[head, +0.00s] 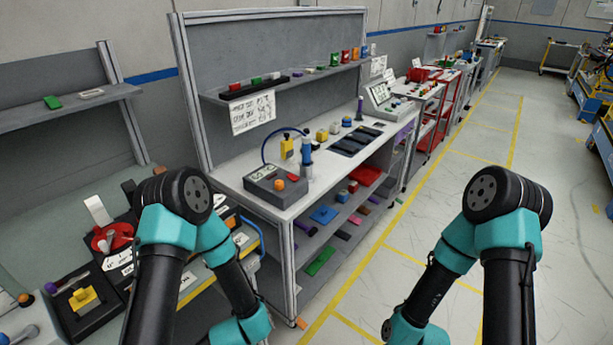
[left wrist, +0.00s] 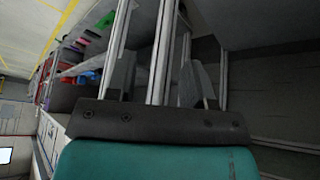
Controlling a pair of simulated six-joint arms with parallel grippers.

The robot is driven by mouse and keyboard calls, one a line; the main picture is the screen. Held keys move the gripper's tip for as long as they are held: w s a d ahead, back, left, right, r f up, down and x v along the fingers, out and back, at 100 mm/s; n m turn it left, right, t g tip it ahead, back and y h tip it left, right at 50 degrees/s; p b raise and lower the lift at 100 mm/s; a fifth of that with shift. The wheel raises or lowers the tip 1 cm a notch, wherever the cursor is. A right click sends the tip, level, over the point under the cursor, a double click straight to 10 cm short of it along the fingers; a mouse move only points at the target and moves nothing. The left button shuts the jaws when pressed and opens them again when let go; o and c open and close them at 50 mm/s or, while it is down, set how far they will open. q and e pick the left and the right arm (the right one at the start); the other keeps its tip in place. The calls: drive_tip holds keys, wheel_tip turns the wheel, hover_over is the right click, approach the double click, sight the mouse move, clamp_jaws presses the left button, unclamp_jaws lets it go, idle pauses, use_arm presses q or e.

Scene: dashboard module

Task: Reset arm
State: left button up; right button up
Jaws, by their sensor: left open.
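My left gripper (left wrist: 160,75) shows in the left wrist view with its two grey fingers spread apart and nothing between them. Pale upright frame posts and a grey panel lie behind the fingers. In the head view both of my arms reach in from the bottom with bent elbows, the left over the left bench and the right over open floor. Both grippers are outside the head view, below its bottom edge. The right gripper is not visible in either view.
A white workbench (head: 240,181) with a grey back panel (head: 270,55) stands ahead, holding a grey control box (head: 275,190) and black trays (head: 357,140). A left bench carries a red round part (head: 112,236) and a yellow block (head: 82,297). Yellow-lined floor (head: 425,235) is open at right.

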use_arm(q)
drive_tip(key=s+a+n+g+h, duration=0.1)
drive_tip(key=s+a+g+h, duration=0.2)
drive_tip(key=s, duration=0.6)
drive_tip(key=shift+a+r+g+h, duration=0.2)
drive_tip(key=shift+a+g+h, duration=0.25)
drive_tip(key=shift+g, duration=0.45)
